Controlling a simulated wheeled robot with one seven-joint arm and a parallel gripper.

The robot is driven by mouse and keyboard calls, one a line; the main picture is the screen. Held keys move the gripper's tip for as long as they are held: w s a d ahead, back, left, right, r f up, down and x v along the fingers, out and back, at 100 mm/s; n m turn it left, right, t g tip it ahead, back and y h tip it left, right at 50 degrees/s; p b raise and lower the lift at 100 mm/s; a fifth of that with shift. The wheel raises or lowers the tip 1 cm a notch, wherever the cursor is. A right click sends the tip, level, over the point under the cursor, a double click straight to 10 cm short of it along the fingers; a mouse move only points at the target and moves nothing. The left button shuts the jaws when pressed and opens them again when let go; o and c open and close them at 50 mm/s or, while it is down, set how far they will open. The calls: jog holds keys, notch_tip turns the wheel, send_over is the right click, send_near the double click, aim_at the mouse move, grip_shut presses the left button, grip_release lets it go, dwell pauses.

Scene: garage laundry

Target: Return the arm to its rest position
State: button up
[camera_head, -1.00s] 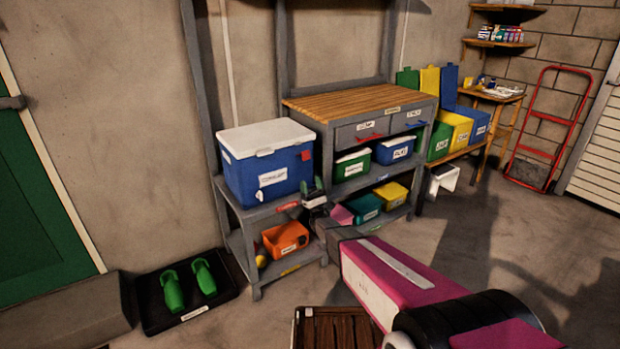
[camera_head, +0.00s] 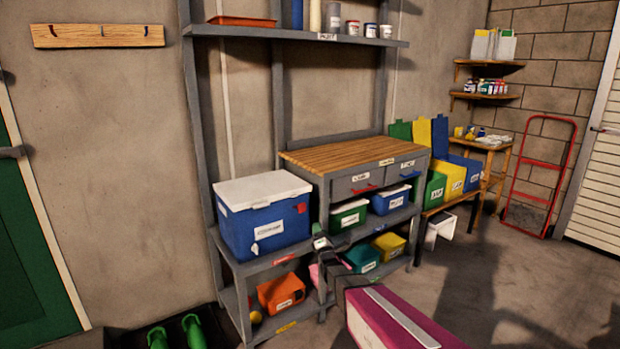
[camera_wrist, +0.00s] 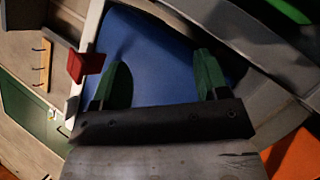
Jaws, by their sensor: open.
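My gripper (camera_head: 320,244) is in front of the grey workbench shelf (camera_head: 290,262), at the end of my magenta arm, which comes in from the lower right. In the wrist view my gripper (camera_wrist: 163,85) has its two green fingers apart, with nothing seen between them. Behind the fingers is the blue side of the cooler (camera_wrist: 150,50), with its red latch (camera_wrist: 86,66) to the left. The cooler with a white lid (camera_head: 265,228) stands on the shelf to the left of my gripper. I cannot tell the exact gap to it.
An orange bin (camera_head: 281,293) sits on the lower shelf. Green (camera_head: 349,215) and blue (camera_head: 390,200) bins sit below the drawers. Green clogs (camera_head: 195,331) lie at bottom left. Open floor (camera_head: 500,275) is on the right, near a red hand truck (camera_head: 541,172).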

jog(key=s+d+f+m+g+h, duration=0.4)
jog(key=s+d+f+m+g, duration=0.3)
jog(key=s+d+m+g, duration=0.5)
jog(key=s+d+m+g+h, duration=0.1)
jog(key=s+d+m+g, duration=0.1)
jog(key=s+m+g, duration=0.8)
jog(key=s+m, duration=0.5)
jog(key=s, duration=0.6)
jog(key=shift+s+d+f+g, duration=0.2)
jog(key=shift+s+d+g, duration=0.05)
jog(key=shift+d+g, duration=0.15)
